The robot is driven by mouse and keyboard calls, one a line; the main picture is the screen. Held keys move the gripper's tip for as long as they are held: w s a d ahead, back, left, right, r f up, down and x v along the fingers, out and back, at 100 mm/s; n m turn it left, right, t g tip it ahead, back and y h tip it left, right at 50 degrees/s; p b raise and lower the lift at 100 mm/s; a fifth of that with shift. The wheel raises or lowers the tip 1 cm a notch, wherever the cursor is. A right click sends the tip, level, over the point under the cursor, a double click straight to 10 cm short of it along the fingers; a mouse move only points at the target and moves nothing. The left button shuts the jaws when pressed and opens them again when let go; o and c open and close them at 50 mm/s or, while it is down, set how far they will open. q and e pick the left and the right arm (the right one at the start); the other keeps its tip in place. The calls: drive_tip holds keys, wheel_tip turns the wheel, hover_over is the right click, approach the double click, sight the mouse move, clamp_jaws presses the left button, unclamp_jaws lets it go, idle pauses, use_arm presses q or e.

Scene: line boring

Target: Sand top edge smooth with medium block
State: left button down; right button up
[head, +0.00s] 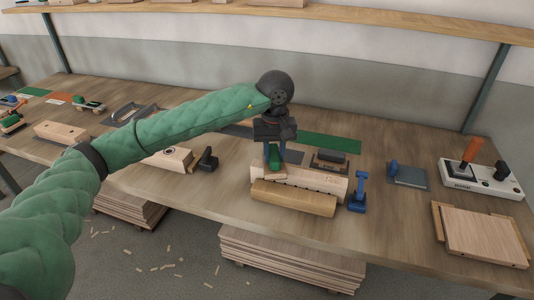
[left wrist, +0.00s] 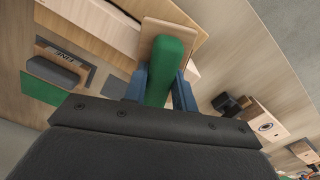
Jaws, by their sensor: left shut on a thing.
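My left gripper (head: 273,152) points down and is shut on the green grip of a sanding block (head: 274,160). In the left wrist view the green grip (left wrist: 165,70) sits between the blue fingers, with a flat tan base (left wrist: 152,36) beyond it. The block is over the left part of a pale wooden workpiece (head: 315,182) with small dark marks along it. It appears to rest on the workpiece, but contact is hard to tell. A browner wooden beam (head: 293,197) lies along its front. My right gripper is out of view.
A grey block (head: 332,156) sits in a tray behind the workpiece; its label reads FINE in the wrist view. A blue clamp (head: 357,194) stands at right, a black one (head: 207,158) at left. A white lever panel (head: 481,180) and wooden panel (head: 480,236) are farther right.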

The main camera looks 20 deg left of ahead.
use_arm(q)
drive_tip(key=shift+s+d+b, duration=0.2)
drive_tip(key=shift+d+b, duration=1.9)
drive_tip(key=shift+d, duration=4.3)
drive_tip(key=shift+d+f+b, duration=0.1)
drive_tip(key=shift+d+b, duration=0.45)
drive_tip(key=shift+d, duration=0.15)
drive_tip(key=shift+s+d+b, duration=0.2)
drive_tip(key=shift+d+b, duration=0.5)
drive_tip(key=shift+d, duration=1.05)
drive_tip(key=shift+f, duration=0.15)
